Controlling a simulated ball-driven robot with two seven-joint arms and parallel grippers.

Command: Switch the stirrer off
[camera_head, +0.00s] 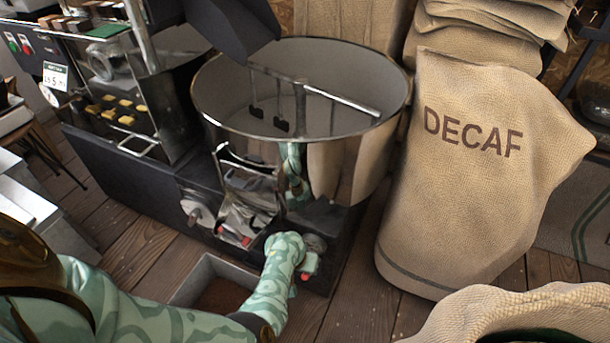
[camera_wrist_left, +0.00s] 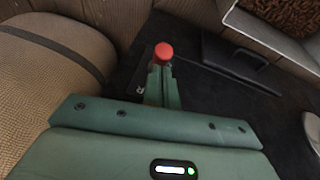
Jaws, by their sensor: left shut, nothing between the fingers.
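The stirrer (camera_head: 300,88) is a set of metal arms with dark paddles inside the round steel drum (camera_head: 235,118). The fingers hold nothing. My right gripper is not in view.
Another grey knob (camera_head: 197,214) is further left on the machine front, near a metal chute (camera_head: 245,205). A grey bin (camera_head: 200,272) stands on the floor below. A DECAF sack (camera_head: 480,190) stands close on the right, and an open sack (camera_head: 500,315) is at the bottom right.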

